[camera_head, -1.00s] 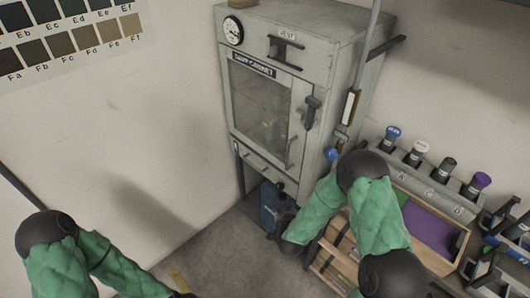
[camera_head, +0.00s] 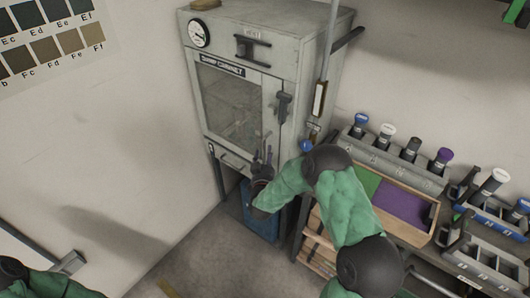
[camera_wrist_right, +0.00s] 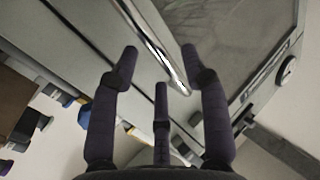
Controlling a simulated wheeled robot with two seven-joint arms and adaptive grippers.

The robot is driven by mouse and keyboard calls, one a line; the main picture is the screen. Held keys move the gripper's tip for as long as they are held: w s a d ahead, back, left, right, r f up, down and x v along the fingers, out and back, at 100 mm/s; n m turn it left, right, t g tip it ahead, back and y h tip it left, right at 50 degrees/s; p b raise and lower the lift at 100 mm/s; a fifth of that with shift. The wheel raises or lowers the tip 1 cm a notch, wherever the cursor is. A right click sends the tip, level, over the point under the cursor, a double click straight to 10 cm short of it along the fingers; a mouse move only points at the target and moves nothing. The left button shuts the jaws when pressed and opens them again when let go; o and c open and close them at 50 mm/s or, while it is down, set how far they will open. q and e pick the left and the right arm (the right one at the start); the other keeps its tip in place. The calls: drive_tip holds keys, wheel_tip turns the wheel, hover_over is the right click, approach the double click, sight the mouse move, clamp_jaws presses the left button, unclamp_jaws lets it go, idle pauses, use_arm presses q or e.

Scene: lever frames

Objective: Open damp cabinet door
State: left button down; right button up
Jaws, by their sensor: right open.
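The damp cabinet (camera_head: 262,25) is a grey metal box on legs by the wall. Its door (camera_head: 232,105) has a window and looks shut. A dark latch lever (camera_head: 284,105) is on the door's right side. My right gripper (camera_head: 262,147) is upright in front of the door's lower right, partly covering the slim door handle there. In the right wrist view, my right gripper (camera_wrist_right: 160,58) is open, and the shiny handle bar (camera_wrist_right: 155,40) runs slantwise between its fingertips. I cannot tell whether they touch. My left gripper is out of view.
A gauge (camera_head: 199,33) and a vent handle (camera_head: 252,47) are on the cabinet's upper front. A blue container (camera_head: 262,224) stands below it. A rack of capped bottles (camera_head: 390,160) and a wooden tray (camera_head: 428,218) lie right. The floor in front is mostly clear.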

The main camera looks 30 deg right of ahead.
drive_tip(key=shift+x, duration=1.45)
clamp_jaws()
drive_tip(key=shift+a, duration=0.2)
